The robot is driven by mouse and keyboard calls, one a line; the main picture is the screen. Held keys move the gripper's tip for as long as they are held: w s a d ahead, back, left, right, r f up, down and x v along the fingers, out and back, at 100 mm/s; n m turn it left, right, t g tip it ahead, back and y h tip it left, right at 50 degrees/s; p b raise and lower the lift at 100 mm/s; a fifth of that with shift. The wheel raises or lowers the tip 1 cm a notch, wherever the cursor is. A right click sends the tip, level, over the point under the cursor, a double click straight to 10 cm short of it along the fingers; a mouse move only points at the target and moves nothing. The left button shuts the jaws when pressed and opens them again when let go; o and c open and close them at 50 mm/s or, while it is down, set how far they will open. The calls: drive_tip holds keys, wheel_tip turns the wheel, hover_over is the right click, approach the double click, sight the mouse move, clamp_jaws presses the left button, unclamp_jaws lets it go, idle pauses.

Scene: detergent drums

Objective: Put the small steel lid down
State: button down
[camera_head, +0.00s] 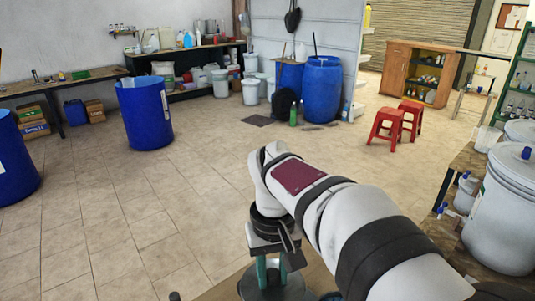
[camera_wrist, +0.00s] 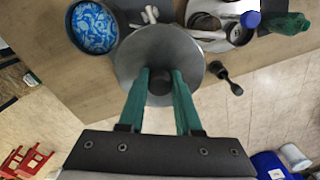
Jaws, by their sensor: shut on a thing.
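The small steel lid (camera_wrist: 133,52) is a grey disc with a dark knob in the middle. My gripper (camera_wrist: 160,76) has its green fingers on either side of the knob and is shut on it. In the wrist view the lid overlaps the front edge of the wooden table (camera_wrist: 75,75); its height over the table cannot be told. In the head view my gripper (camera_head: 272,272) points down at the bottom edge, with part of the lid (camera_head: 262,293) under it.
A dark round pot (camera_wrist: 95,27) with blue-patterned contents stands left of the lid. White pieces (camera_wrist: 150,14), a white container (camera_wrist: 215,12) with a blue cap and a green bottle (camera_wrist: 285,24) are behind and right. A black scoop (camera_wrist: 226,77) is close on the right.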

drive_tip(key=d+r+m, duration=0.3)
drive_tip(key=d, duration=0.9)
drive_tip(key=shift+w, duration=0.1)
